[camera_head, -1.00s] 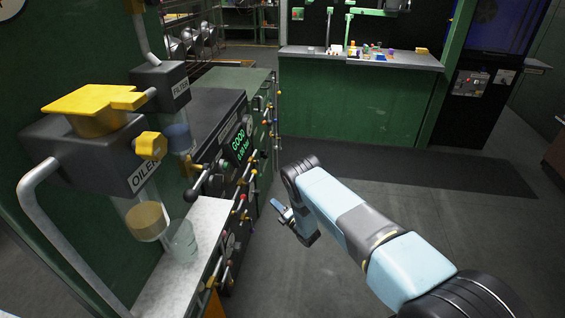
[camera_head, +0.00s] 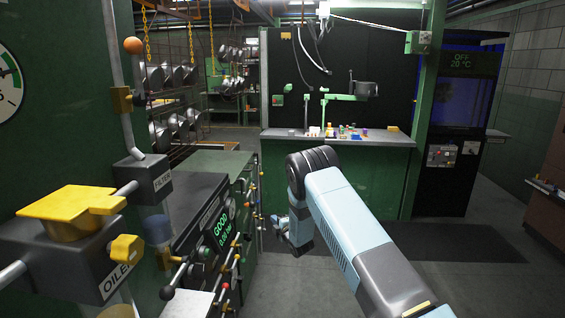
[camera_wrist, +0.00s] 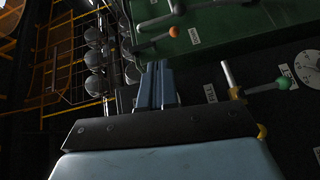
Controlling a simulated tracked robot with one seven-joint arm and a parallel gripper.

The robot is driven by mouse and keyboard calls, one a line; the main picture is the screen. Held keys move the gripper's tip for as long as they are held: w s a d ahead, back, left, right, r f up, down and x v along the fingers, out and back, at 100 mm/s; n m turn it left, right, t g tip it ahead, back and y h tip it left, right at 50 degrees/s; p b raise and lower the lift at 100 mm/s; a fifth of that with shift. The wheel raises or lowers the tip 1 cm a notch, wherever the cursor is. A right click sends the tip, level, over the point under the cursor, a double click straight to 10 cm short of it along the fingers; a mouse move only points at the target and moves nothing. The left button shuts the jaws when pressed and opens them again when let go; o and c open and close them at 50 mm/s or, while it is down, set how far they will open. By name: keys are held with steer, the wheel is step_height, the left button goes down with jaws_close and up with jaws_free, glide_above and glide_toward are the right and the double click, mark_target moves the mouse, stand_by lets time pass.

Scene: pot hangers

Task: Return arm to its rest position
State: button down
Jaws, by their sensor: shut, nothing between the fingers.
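My arm reaches forward and bends down at its far end in the head view. My gripper (camera_head: 283,226) hangs low beyond the elbow, to the right of the machine's lever panel, small and partly hidden by the arm link. In the wrist view my gripper (camera_wrist: 157,75) shows its two blue fingers side by side, shut and with nothing held. The fingers appear in front of the dark machine front in that view; I cannot tell the exact gap.
A machine with levers (camera_head: 222,235) and an oiler with a yellow top (camera_head: 72,203) stand at the left. A green workbench (camera_head: 345,140) with small items is at the back. Pots hang on a rack (camera_head: 172,127).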

steer(key=s+d+r+m+h, duration=0.1)
steer(key=d+r+m+h, duration=0.3)
steer(key=r, duration=0.6)
steer(key=d+r+m, duration=0.2)
steer(key=d+r, duration=0.3)
steer(key=r, duration=0.4)
steer(key=s+d+r+m+g+h, duration=0.1)
steer(key=s+d+r+m+g, duration=0.15)
steer(key=s+d+r, duration=0.4)
steer(key=s+d+r+m+g+h, duration=0.1)
steer(key=s+d+r+m+h, duration=0.2)
steer(key=s+r, duration=0.55)
steer(key=s+d+r+m+g, duration=0.1)
steer(key=s+d+r+m, duration=0.15)
steer(key=s, duration=0.45)
steer(key=s+d+r+m+g, duration=0.1)
steer(key=s+d+r+m, duration=0.15)
steer(key=s, duration=0.35)
steer(key=s+d+r+m+g, duration=0.1)
steer(key=s+r, duration=0.3)
steer(key=s, duration=0.3)
steer(key=s+d+f+m+g, duration=0.1)
steer(key=s+m, duration=0.1)
steer(key=s, duration=1)
steer(key=s+d+f+m+g, duration=0.1)
steer(key=s+m+g, duration=0.1)
steer(key=s, duration=1.1)
steer(key=shift+s+f+m, duration=0.2)
steer(key=shift+f+m, duration=0.05)
steer(key=shift+m, duration=0.4)
